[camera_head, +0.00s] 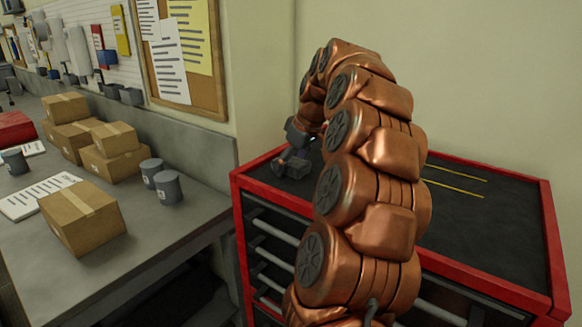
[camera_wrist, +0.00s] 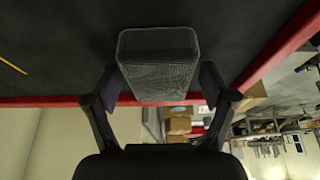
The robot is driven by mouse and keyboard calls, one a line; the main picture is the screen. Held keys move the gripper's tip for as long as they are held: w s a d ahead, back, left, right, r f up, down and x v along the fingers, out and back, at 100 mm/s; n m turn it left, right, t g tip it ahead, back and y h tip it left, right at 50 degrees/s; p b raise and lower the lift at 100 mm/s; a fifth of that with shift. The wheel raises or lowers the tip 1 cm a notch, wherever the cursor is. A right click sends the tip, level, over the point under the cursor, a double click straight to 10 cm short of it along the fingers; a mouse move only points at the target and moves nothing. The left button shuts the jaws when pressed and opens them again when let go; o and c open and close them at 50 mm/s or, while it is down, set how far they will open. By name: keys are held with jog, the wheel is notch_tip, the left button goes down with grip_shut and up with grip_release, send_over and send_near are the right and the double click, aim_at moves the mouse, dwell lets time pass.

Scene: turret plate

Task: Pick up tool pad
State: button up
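In the wrist view a grey mesh-textured block (camera_wrist: 158,66), which looks like the tool pad, lies on the dark top of the red cabinet. My gripper (camera_wrist: 160,84) is open, with one dark finger at each side of the block. Narrow gaps seem to show between fingers and block; I cannot tell whether they touch. In the head view my gripper (camera_head: 292,162) is low over the cabinet's left back corner. There the block cannot be told apart from the dark gripper parts.
The red cabinet (camera_head: 548,230) has a raised red rim and a mostly clear top with two thin yellow strips (camera_head: 455,188). My arm hides its middle. A grey workbench (camera_head: 150,235) on the left holds cardboard boxes (camera_head: 82,215) and grey cups (camera_head: 168,187). A wall stands behind.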

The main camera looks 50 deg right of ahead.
aim_at(291, 161)
jog(key=c, duration=1)
jog(key=shift+o, duration=0.2)
jog(key=shift+r, duration=0.1)
jog(key=shift+r+p, duration=0.35)
jog(key=shift+p, duration=0.25)
jog(key=shift+w+r+b, duration=0.1)
jog(key=shift+r+b, duration=0.15)
jog(key=shift+b, duration=0.25)
jog(key=shift+r+b, duration=0.5)
jog(key=shift+r, duration=0.75)
jog(key=s+a+r+b, duration=0.1)
jog(key=s+a+b, duration=0.3)
jog(key=s+a, duration=0.6)
jog(key=shift+s+a+r+b, duration=0.3)
jog(key=shift+s+a+b, duration=0.05)
jog(key=shift+a, duration=0.7)
